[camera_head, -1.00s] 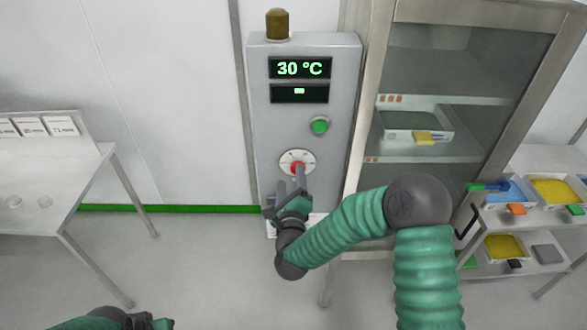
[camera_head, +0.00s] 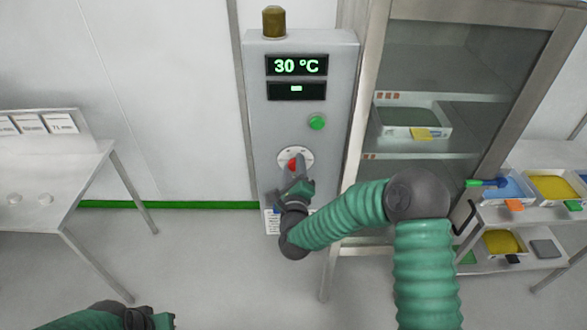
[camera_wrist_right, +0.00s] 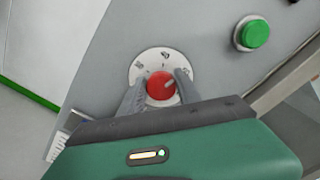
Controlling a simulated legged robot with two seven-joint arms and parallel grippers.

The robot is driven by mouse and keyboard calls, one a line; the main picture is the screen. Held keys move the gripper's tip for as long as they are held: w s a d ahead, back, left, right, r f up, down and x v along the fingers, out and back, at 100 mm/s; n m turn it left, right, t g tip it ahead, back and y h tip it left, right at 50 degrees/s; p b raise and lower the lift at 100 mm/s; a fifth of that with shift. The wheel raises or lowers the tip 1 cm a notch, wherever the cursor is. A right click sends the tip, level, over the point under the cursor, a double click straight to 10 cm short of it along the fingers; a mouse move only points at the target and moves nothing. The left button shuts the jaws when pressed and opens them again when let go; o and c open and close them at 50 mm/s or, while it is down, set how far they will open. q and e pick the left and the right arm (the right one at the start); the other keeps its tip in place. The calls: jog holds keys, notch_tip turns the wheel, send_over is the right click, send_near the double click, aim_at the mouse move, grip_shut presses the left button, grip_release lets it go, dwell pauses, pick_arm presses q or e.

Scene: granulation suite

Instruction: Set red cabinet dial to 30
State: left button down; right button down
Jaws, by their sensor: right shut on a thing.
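The red dial (camera_head: 293,165) sits on a round white scale plate (camera_head: 307,154) low on the grey cabinet (camera_head: 270,135). The cabinet's upper display (camera_head: 297,66) reads 30 °C. In the right wrist view the red dial (camera_wrist_right: 160,86) shows between the two fingers, with a pale mark toward its right side. My right gripper (camera_wrist_right: 160,88) is shut on the dial; in the head view the gripper (camera_head: 296,172) covers part of the plate. My left gripper (camera_head: 150,318) shows only partly at the bottom left, and its jaws are unclear.
A green button (camera_head: 317,122) is above the dial. A brown-yellow lamp (camera_head: 274,22) tops the cabinet. A glass-fronted cabinet (camera_head: 372,110) stands close on the right. A white table (camera_head: 60,175) stands at left, with open floor between.

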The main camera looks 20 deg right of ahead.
pick_arm(q)
jog(key=shift+s+d, duration=0.15)
pick_arm(e)
jog(key=shift+s+d+f, duration=0.15)
jog(key=shift+s+f, duration=0.1)
jog(key=shift+f, duration=0.35)
pick_arm(q)
jog(key=shift+d+f, duration=0.1)
jog(key=shift+f, duration=0.05)
pick_arm(e)
jog(key=shift+d+n, duration=0.1)
jog(key=shift+n, duration=0.2)
pick_arm(q)
jog(key=s+b+x, duration=0.1)
jog(key=b+x, duration=0.6)
jog(key=b, duration=0.1)
jog(key=shift+s+f, duration=0.25)
jog(key=shift+f, duration=0.25)
pick_arm(e)
jog(key=n, duration=2.3)
jog(key=shift+w+r, duration=0.15)
jog(key=shift+r, duration=0.25)
jog(key=shift+n, duration=0.3)
